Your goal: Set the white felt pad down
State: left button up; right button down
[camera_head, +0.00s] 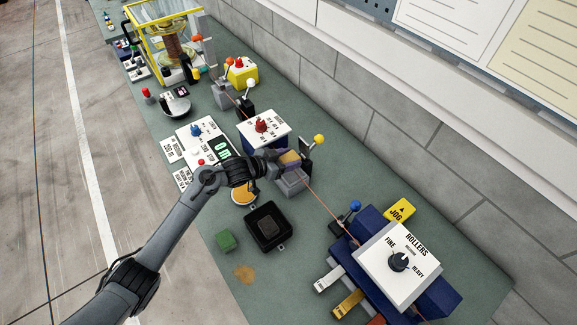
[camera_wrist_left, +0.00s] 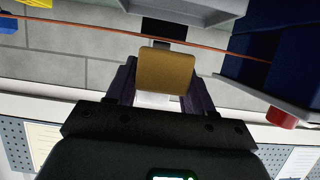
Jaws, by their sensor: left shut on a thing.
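My left gripper (camera_head: 284,160) is shut on a small tan block-like pad (camera_head: 290,158), held over a grey open-topped block (camera_head: 292,182) on the bench. In the left wrist view the pad (camera_wrist_left: 166,71) sits between the two dark fingers of my left gripper (camera_wrist_left: 160,78). Its visible face is tan; a pale patch shows just below it, and I cannot tell whether this is white felt or background. I cannot tell whether the pad touches the grey block. My right gripper is not in view.
A copper wire (camera_head: 325,205) runs past the gripper towards the blue roller unit (camera_head: 372,272). A yellow-knobbed lever (camera_head: 318,140) stands close by. A black tray (camera_head: 250,232), a green block (camera_head: 226,240) and a brown disc (camera_head: 246,273) lie nearer the front.

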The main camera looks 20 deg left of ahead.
pick_arm(q)
jog(key=shift+f, duration=2.1)
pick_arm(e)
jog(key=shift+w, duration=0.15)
pick_arm(q)
jog(key=shift+f, duration=0.15)
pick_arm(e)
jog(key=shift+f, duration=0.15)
pick_arm(q)
jog(key=o, duration=0.7)
jog(key=shift+o, duration=0.2)
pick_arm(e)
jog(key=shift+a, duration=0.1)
pick_arm(q)
jog(key=v, duration=1.2)
jog(key=shift+p, duration=0.35)
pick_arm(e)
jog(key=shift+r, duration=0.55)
